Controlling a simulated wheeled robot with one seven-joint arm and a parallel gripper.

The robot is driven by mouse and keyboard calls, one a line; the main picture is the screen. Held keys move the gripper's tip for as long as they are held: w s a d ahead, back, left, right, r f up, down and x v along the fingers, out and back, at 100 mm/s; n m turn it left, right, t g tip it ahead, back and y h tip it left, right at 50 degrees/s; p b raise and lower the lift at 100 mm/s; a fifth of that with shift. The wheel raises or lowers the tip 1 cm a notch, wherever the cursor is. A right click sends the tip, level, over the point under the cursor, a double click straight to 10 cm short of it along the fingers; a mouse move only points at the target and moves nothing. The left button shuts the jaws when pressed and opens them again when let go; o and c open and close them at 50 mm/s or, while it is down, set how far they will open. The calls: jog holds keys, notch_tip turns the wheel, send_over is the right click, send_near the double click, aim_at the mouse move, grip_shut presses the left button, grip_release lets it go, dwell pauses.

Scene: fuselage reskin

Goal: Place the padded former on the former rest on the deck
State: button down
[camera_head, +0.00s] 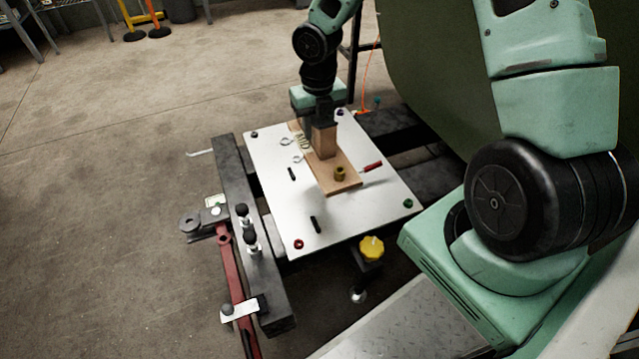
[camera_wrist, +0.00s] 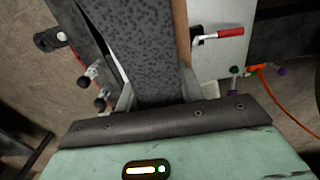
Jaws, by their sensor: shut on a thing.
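My gripper (camera_head: 323,112) points down over the white plate and is shut on the padded former, seen as an upright tan wooden block (camera_head: 324,141) in the head view. In the wrist view a dark speckled padded face (camera_wrist: 143,45) fills the space between my two fingers (camera_wrist: 157,95), with a thin brown edge on its right. Below the block, a flat tan wooden board (camera_head: 342,184) lies on the white plate. I cannot tell whether block and board touch or are one piece. No part is clearly identifiable as the former rest.
The white plate (camera_head: 268,190) lies on a dark frame (camera_head: 232,170). A brass knob (camera_head: 340,174) stands on the board's near end. A red-handled tool (camera_head: 371,166) lies to its right and shows in the wrist view (camera_wrist: 230,32). A yellow knob (camera_head: 371,248) sits at the near edge. A large green panel (camera_head: 430,60) rises at right.

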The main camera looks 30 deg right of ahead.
notch_tip(320, 180, down, 15)
jog(key=b, duration=0.6)
jog(key=shift+r+b, duration=0.1)
jog(key=shift+b, duration=0.25)
jog(key=c, duration=0.9)
grip_release()
jog(key=shift+f, duration=0.2)
jog(key=shift+r, duration=0.1)
